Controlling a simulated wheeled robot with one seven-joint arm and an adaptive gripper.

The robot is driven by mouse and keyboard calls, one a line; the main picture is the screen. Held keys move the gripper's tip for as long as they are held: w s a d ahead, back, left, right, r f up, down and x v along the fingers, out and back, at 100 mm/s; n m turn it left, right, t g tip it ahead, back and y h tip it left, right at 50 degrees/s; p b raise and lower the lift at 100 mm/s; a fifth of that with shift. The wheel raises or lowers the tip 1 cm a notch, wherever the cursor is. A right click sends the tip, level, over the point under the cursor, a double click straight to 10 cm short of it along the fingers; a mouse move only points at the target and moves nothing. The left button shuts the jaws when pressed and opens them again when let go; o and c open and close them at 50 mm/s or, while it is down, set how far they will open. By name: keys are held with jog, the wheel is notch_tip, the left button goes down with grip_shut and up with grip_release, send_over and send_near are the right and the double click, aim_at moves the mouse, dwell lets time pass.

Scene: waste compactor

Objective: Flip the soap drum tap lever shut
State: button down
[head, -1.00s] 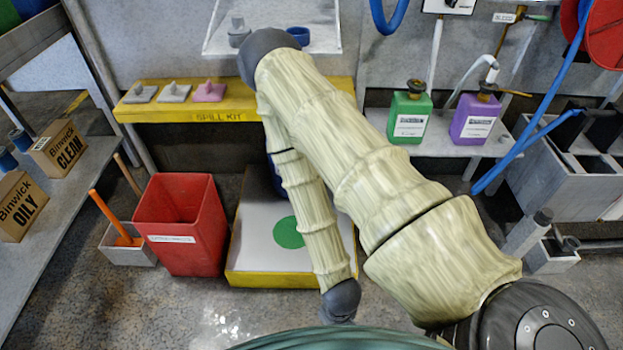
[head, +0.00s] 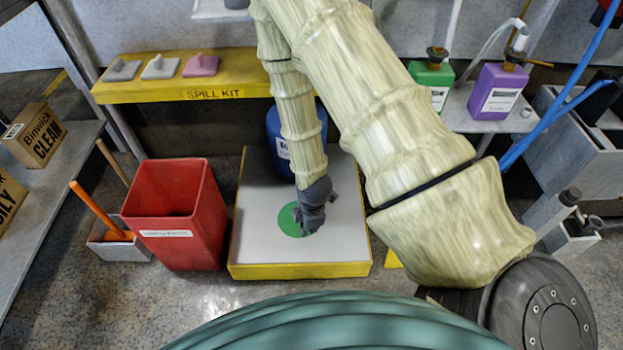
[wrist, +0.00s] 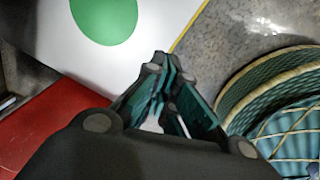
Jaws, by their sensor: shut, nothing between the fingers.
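The soap drum, a blue drum (head: 282,145), stands at the back of a white-topped platform with a yellow rim (head: 300,270). My arm hides much of it, and its tap lever cannot be made out. My gripper (head: 303,231) appears over the green disc (head: 289,219) on the platform, in front of the drum. In the wrist view my gripper (wrist: 160,62) is shut and empty. The green disc (wrist: 103,18) shows at the top left there, beyond the fingers.
A red bin (head: 178,215) stands left of the platform. A yellow spill kit shelf (head: 130,92) runs along the wall behind. Green (head: 432,75) and purple (head: 497,93) jugs stand on a shelf at the right. A grey trough (head: 120,250) with an orange handle is at the left.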

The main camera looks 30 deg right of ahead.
jog(key=w+d+r+n+t+h+b, duration=0.1)
jog(key=w+d+r+n+b, duration=0.2)
jog(key=w+d+n, duration=0.35)
jog(key=w+d+r+n+h+b, duration=0.1)
jog(key=w+d+r+n+b, duration=0.2)
jog(key=w+n, duration=0.5)
jog(key=w+d+f+b, duration=0.4)
jog(key=w+f+b, duration=0.1)
jog(key=f, duration=0.5)
jog(key=shift+w+d+f+m, duration=0.2)
jog(key=shift+w+m, duration=0.1)
jog(key=shift+m, duration=0.05)
